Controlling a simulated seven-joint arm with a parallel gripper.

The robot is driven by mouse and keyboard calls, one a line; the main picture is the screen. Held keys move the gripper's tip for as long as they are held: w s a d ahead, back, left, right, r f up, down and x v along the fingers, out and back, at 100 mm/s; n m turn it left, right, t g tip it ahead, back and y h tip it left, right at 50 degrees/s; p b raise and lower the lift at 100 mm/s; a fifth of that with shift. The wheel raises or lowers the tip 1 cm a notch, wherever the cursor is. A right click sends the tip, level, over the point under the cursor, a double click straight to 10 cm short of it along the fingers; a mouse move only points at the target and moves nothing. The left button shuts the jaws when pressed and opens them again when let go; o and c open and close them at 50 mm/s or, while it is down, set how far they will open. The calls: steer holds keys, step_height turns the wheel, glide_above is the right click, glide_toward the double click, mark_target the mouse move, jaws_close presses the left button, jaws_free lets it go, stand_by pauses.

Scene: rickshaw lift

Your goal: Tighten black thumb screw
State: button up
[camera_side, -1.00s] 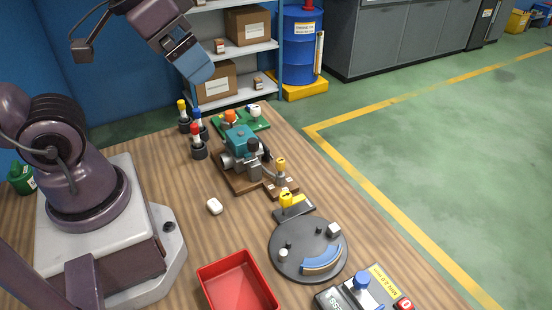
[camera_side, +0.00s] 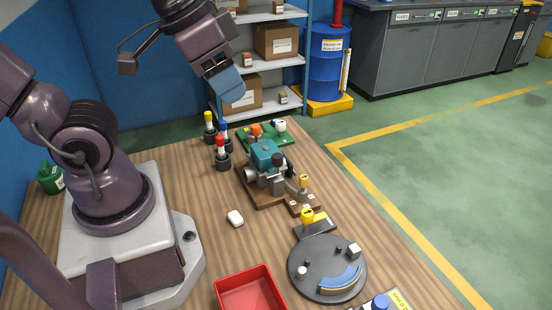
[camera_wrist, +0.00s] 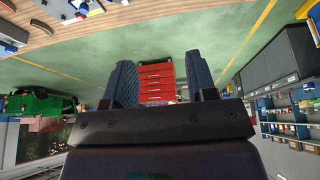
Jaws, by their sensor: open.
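A teal machine (camera_side: 266,153) on a brown wooden base stands at the middle back of the wooden table in the side view. A black knob (camera_side: 278,161) sits upright on its front right part and may be the black thumb screw; its thread is too small to see. My gripper (camera_side: 232,90) hangs high, above and to the left of the machine, apart from it. In the wrist view my gripper (camera_wrist: 161,78) is open, its two dark blue fingers spread with nothing between them. The machine cannot be made out clearly in that view.
Red, blue and yellow-topped bottles (camera_side: 221,150) stand left of the machine. A green board (camera_side: 266,141) lies behind it. A round grey plate (camera_side: 320,283), a red tray (camera_side: 226,294) and a white object (camera_side: 235,218) lie nearer. Shelves (camera_side: 262,62) stand behind the table.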

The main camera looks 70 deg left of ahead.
steer(key=w+f+n+g+h, duration=0.1)
steer(key=w+f+n+g, duration=0.3)
steer(key=f, duration=0.2)
steer(key=n+y, duration=0.2)
steer(key=n, duration=2.1)
glide_above(277, 156)
step_height(277, 156, down, 4)
steer(key=shift+n+g, duration=0.3)
steer(key=shift+g, duration=0.1)
step_height(277, 156, down, 13)
steer(key=shift+r, duration=0.1)
steer(key=c, duration=0.9)
